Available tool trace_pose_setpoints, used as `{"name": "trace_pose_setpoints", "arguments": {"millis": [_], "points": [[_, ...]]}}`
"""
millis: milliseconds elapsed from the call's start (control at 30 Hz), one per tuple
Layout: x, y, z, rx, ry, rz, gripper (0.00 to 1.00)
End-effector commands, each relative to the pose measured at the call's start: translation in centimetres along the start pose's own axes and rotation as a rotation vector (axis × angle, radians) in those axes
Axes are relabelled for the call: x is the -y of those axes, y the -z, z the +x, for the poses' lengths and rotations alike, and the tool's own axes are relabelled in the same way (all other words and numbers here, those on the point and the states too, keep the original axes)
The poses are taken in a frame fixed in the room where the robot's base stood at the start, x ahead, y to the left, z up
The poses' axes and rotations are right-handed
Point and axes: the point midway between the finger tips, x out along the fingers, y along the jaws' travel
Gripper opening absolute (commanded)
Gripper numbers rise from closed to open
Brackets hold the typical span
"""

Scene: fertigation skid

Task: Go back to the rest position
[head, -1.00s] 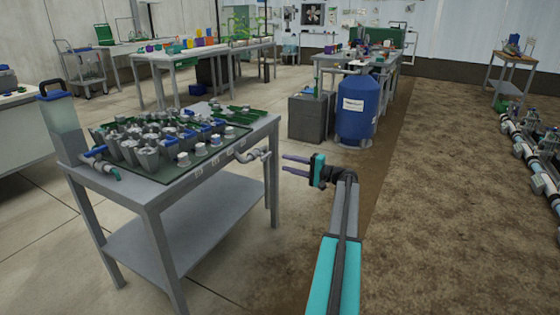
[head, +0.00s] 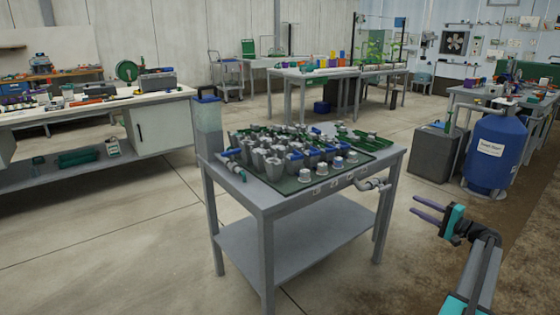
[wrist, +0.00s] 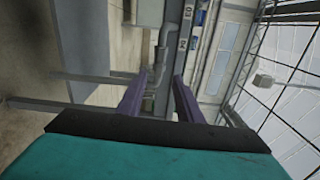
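My gripper (head: 428,210) is at the right in the head view, to the right of the grey skid table (head: 268,203) and apart from it. Its two purple fingers are spread with nothing between them. In the wrist view the gripper (wrist: 160,92) shows both fingers apart, pointing at the table's edge and a grey pipe fitting (wrist: 160,55). The same grey elbow pipe (head: 372,184) sticks out from the table's right side in the head view.
A blue drum (head: 495,150) and a grey box (head: 433,155) stand at the right. A workbench (head: 160,98) is at the left. Concrete floor is open between them.

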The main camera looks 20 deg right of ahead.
Motion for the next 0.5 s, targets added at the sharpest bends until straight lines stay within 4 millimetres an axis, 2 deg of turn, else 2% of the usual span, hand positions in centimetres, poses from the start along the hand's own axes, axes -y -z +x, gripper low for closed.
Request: {"name": "trace_pose_setpoints", "arguments": {"millis": [167,267,367,500], "points": [[-1.1,-1.5,1.6,0.021,-0.030,0.009,0.33],[-2.6,-3.4,3.5,0.048,-0.069,0.020,0.33],[-4.7,-6.2,5.9,0.086,-0.125,0.033,0.33],[-8.3,-11.1,9.4,0.151,-0.220,0.049,0.33]]}}
